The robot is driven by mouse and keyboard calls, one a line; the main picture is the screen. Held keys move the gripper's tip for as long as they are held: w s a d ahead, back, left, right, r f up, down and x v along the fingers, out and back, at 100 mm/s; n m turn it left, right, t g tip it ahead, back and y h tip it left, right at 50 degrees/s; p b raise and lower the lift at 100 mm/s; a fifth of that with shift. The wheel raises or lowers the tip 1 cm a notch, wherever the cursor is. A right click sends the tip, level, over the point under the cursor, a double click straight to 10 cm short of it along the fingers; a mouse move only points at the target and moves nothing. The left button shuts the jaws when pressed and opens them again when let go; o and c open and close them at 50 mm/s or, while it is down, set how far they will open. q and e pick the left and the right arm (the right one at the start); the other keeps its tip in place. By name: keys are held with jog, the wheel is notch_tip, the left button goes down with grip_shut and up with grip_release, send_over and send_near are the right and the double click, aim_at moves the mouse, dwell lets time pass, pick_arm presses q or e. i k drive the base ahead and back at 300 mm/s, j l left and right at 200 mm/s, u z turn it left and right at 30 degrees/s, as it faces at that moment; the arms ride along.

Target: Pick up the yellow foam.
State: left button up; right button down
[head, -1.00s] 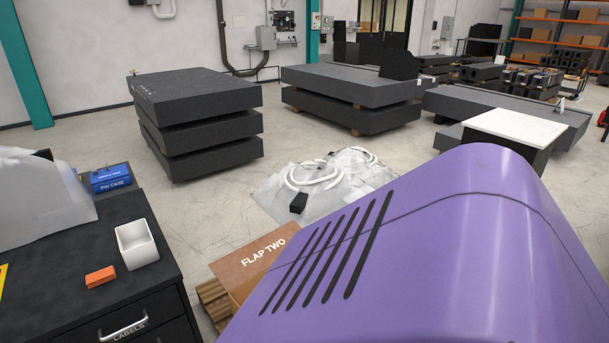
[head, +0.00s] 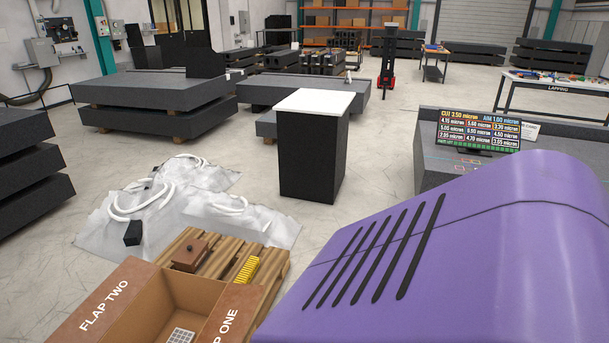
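A small yellow ribbed piece (head: 248,271), which looks like the yellow foam, lies on the wooden pallet (head: 222,262) at the lower left of the middle. It is just behind the open cardboard box (head: 150,300) and to the right of a brown block with a dark knob (head: 190,254). Neither of my grippers is in the head view, so I cannot tell their state.
The box has flaps marked FLAP TWO and ONE, and holds a pale gridded item (head: 181,336). Crumpled plastic sheeting with white hose (head: 180,205) lies behind the pallet. A black pedestal with a white top (head: 312,150) stands beyond. Granite slabs (head: 150,95) stand at left.

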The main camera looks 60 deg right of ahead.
aim_at(246, 275)
jog(key=z, duration=1.65)
jog(key=i+l+z, duration=0.3)
jog(key=i, duration=1.1)
jog(key=i+j+z, duration=0.1)
jog(key=i+z, duration=0.15)
jog(key=i, duration=1.1)
